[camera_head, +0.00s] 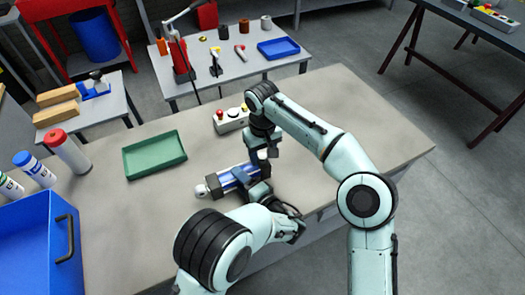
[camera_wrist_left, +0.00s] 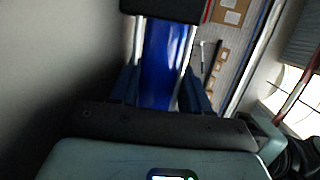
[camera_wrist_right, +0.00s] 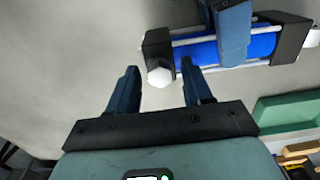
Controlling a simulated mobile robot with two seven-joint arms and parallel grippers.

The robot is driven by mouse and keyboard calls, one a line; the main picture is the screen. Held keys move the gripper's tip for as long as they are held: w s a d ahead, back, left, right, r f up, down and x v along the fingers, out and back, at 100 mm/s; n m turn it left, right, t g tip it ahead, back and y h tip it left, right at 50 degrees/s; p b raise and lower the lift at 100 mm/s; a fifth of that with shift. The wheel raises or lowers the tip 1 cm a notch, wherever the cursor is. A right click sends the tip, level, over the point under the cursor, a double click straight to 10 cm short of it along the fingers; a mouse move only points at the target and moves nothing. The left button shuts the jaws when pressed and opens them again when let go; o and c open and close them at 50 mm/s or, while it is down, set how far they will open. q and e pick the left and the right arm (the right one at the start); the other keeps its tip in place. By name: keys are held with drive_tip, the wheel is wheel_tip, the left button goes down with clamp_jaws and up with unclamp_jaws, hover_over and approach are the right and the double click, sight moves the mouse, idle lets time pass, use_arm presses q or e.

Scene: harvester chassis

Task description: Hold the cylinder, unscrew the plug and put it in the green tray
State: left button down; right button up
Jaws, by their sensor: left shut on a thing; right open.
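The blue cylinder (camera_head: 229,179) with dark end blocks lies low over the bench. My left gripper (camera_head: 252,184) is shut on its body; the blue body also shows between the fingers in the left wrist view (camera_wrist_left: 165,60). The plug, a white hexagonal piece (camera_wrist_right: 160,75), sits at one end block of the cylinder (camera_wrist_right: 262,46) in the right wrist view. My right gripper (camera_wrist_right: 157,80) is open, its fingertips on either side of the plug with gaps showing. In the head view the right gripper (camera_head: 264,163) hides the plug. The green tray (camera_head: 155,155) is empty, left of the cylinder.
A control box with a red button (camera_head: 230,119) stands behind the cylinder. A blue bin (camera_head: 35,245) and several upright tubes (camera_head: 68,150) stand at the bench's left. A back table holds a blue tray (camera_head: 279,48). The bench's right end is clear.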

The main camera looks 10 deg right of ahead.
sight(262, 156)
use_arm(q)
drive_tip(key=shift+r, duration=0.1)
use_arm(e)
clamp_jaws()
drive_tip(key=shift+n, duration=0.4)
drive_tip(key=shift+r, duration=0.15)
drive_tip(key=shift+r, duration=1)
drive_tip(key=shift+r, duration=2)
use_arm(q)
drive_tip(key=shift+c, duration=2.2)
unclamp_jaws()
